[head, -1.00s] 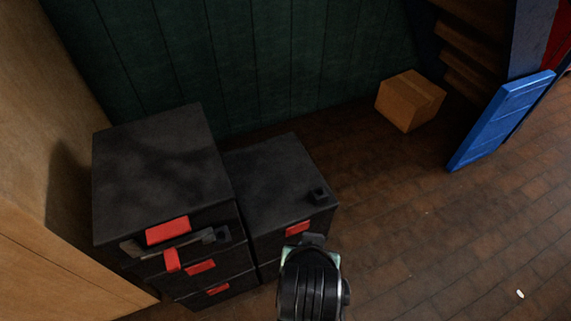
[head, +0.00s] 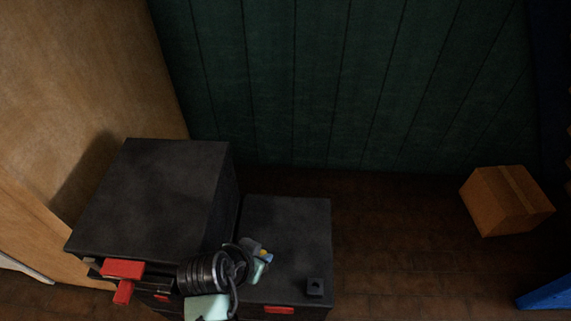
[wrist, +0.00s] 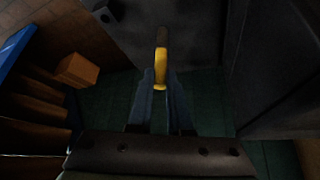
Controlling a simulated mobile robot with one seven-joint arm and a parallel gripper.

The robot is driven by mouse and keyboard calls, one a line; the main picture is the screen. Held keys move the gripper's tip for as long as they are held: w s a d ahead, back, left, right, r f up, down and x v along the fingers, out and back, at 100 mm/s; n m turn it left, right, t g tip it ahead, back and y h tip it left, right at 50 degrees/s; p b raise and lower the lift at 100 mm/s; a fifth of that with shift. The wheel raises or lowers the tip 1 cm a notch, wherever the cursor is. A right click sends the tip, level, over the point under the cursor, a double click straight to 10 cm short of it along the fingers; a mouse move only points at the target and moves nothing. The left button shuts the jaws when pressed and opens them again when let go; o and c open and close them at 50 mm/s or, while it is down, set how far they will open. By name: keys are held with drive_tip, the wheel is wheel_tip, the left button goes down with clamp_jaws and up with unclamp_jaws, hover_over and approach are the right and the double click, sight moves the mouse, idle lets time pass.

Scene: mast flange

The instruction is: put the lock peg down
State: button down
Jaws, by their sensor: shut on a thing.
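The lock peg (wrist: 160,68) shows in the wrist view as a yellow piece with a dark end, held between my gripper's (wrist: 161,82) two fingers. My gripper is shut on it. In the head view my gripper (head: 258,250) is over the lower dark cabinet (head: 290,225), near its left side, and a small yellow bit of the peg (head: 264,254) shows at the fingers. I cannot tell whether the peg touches the cabinet top.
A small black block with a hole (head: 315,287) sits at the lower cabinet's front right corner. A taller dark cabinet (head: 165,190) with red handles (head: 122,268) stands close on the left. A cardboard box (head: 505,200) is on the floor at right. The lower cabinet's back right is clear.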

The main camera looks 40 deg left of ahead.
wheel_tip(320, 180, down, 10)
drive_tip(key=s+a+b, duration=0.1)
drive_tip(key=a+b, duration=0.1)
drive_tip(key=shift+s+a+f+b, duration=0.15)
drive_tip(key=shift+s+f+b, duration=0.1)
drive_tip(key=shift+b, duration=0.1)
drive_tip(key=shift+f, duration=0.1)
drive_tip(key=c, duration=0.8)
unclamp_jaws()
drive_tip(key=shift+c, duration=0.2)
